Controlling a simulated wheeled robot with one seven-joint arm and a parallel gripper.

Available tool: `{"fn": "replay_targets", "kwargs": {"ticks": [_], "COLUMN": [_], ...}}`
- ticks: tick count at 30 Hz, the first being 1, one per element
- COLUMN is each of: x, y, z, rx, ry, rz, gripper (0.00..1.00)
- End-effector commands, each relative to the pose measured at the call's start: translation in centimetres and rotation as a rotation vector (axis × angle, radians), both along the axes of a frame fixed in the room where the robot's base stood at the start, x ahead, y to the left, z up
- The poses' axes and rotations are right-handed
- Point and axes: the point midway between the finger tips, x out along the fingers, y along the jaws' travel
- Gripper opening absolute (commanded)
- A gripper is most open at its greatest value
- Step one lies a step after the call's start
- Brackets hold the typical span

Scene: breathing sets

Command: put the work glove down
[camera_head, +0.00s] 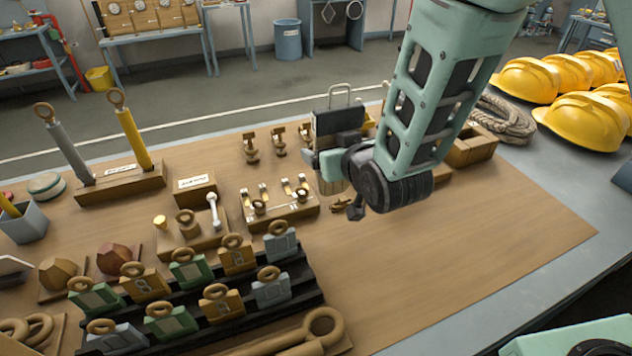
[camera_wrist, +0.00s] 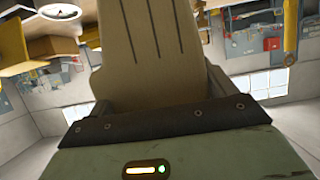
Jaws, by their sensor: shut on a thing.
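The work glove (camera_wrist: 150,50) is beige with dark lines along its back. It fills the upper middle of the wrist view, standing out beyond the dark edge of my gripper (camera_wrist: 160,122). My gripper is shut on it. In the head view my gripper (camera_head: 330,165) hangs over the brown work mat (camera_head: 465,245), right of the small brass fittings. A small beige part (camera_head: 331,186) shows below it, probably the glove. Most of the glove is hidden there by my gripper and arm, and I cannot tell its height over the mat.
Tagged padlock-like blocks (camera_head: 190,268) stand in a black rack at front left. Brass fittings (camera_head: 280,200) stand left of my gripper. A wooden box (camera_head: 472,150), coiled rope (camera_head: 505,118) and yellow helmets (camera_head: 585,122) lie beyond at right. The mat's front right is clear.

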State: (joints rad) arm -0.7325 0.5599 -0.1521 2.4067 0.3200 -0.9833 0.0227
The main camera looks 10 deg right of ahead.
Motion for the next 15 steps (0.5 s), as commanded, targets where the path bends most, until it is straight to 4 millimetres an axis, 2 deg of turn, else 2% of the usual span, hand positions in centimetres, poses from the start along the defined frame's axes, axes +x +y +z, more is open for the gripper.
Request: {"fn": "replay_targets", "kwargs": {"ticks": [3, 6, 15], "x": [0.0, 0.0, -0.1], "y": [0.0, 0.0, 0.0], "z": [-2.0, -3.1, -5.4], "rx": [-0.004, -0.001, -0.002], "ry": [0.004, 0.002, 0.004], "rz": [0.0, 0.0, 0.0], "gripper": [0.6, 0.6, 0.6]}}
